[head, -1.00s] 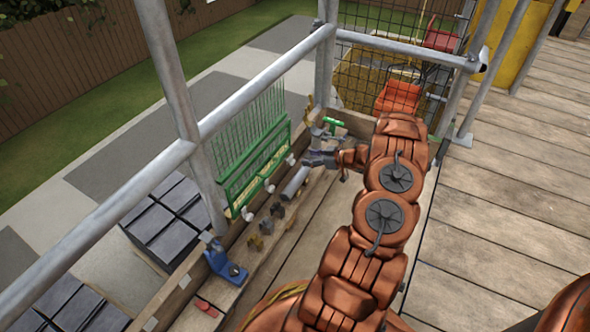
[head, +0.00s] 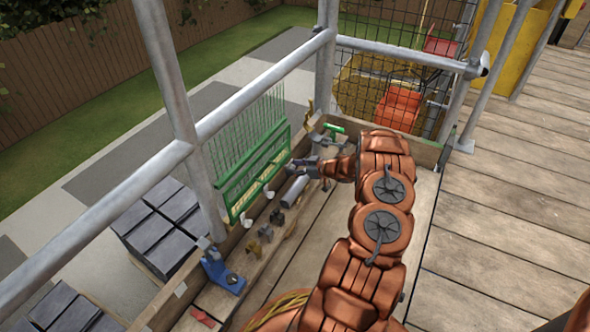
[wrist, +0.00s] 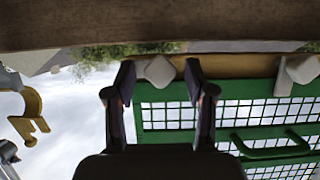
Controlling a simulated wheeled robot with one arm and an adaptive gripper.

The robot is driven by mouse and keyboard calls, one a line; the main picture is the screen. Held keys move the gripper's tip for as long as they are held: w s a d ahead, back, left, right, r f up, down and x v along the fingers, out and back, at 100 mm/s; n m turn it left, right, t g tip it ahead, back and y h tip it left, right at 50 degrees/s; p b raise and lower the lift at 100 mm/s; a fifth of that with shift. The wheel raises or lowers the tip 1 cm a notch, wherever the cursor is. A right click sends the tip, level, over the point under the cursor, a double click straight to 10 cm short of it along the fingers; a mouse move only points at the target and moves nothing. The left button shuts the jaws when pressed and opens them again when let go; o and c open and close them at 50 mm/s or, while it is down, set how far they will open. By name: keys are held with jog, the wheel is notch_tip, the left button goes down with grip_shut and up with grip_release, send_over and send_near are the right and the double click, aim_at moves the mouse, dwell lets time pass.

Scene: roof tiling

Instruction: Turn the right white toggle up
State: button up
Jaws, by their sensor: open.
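In the wrist view a white toggle (wrist: 159,71) sits on the wooden strip above the green grid panel (wrist: 255,113). My gripper (wrist: 159,82) is open, with one finger on each side of this toggle; whether they touch it is unclear. A second white toggle (wrist: 302,69) is at the right of that view, outside the fingers. In the head view my gripper (head: 299,166) is at the far end of the green panel (head: 237,192) and hides the toggle there. Two other white toggles (head: 269,193) (head: 247,221) show along its lower edge.
A metal rail (head: 265,90) and its posts stand close to the panel. The wooden ledge holds a blue tool (head: 222,272), a grey cylinder (head: 295,190), brass-coloured pieces (head: 264,233) and a green-handled tool (head: 334,128). A yellow hook (wrist: 30,115) is at the wrist view's left.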

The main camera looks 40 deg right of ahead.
grip_shut()
dwell(0.4)
